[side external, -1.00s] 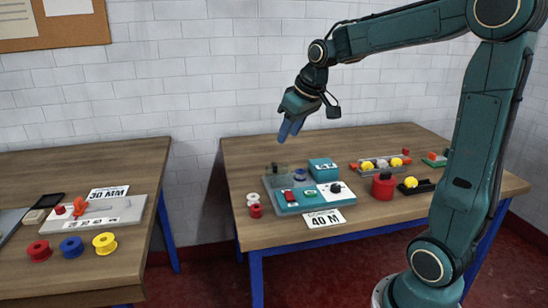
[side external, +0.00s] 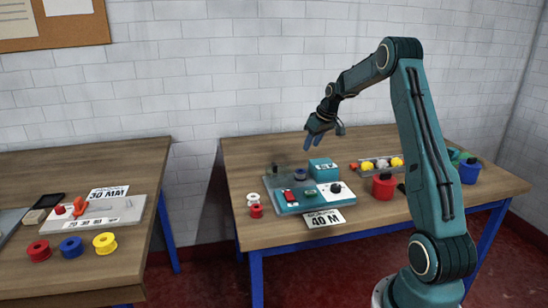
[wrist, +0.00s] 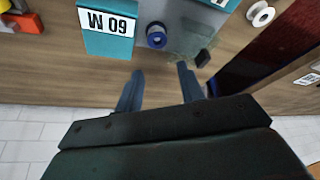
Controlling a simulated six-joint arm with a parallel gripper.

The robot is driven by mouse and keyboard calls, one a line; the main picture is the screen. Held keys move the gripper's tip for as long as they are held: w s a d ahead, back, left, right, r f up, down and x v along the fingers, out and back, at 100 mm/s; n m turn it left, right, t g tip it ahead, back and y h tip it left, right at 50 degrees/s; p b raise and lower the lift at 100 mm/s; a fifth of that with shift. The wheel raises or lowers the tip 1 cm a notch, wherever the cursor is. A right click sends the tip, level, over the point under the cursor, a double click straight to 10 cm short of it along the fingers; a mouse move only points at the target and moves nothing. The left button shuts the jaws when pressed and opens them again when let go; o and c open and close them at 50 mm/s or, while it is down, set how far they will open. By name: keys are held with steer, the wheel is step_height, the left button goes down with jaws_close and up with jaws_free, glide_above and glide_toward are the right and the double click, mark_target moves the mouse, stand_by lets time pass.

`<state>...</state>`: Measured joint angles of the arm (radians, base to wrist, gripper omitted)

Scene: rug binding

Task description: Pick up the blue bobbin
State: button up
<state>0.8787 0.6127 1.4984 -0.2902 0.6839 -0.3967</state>
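A small blue bobbin (side external: 300,173) sits on the teal and grey machine (side external: 318,203) on the right table. It also shows in the wrist view (wrist: 156,37), ahead of and between my fingertips, with a pale centre. Another blue bobbin (side external: 71,247) lies on the left table between a red bobbin (side external: 39,250) and a yellow bobbin (side external: 105,243). My gripper (side external: 313,142) hangs above the back of the right table, clear of the machine. In the wrist view, my gripper (wrist: 158,76) has its two fingers apart with nothing between them.
A teal block marked with a number (wrist: 106,28) stands close beside the bobbin. White and red spools (side external: 255,204) are left of the machine. A red pot (side external: 383,186), a tray with yellow balls (side external: 376,165) and a blue pot (side external: 469,171) stand to the right.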

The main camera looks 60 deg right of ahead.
glide_above(300, 172)
steer(key=s, duration=0.2)
steer(key=shift+s+a+f, duration=0.1)
steer(key=shift+a+f, duration=0.05)
steer(key=shift+f, duration=1.25)
steer(key=shift+a+f, duration=0.15)
steer(key=shift+f, duration=1.2)
steer(key=shift+s+a+f, duration=0.1)
steer(key=shift+a+f, duration=0.05)
steer(key=shift+f, duration=1.25)
steer(key=shift+f, duration=0.1)
steer(key=shift+x, duration=2.55)
steer(key=c, duration=0.6)
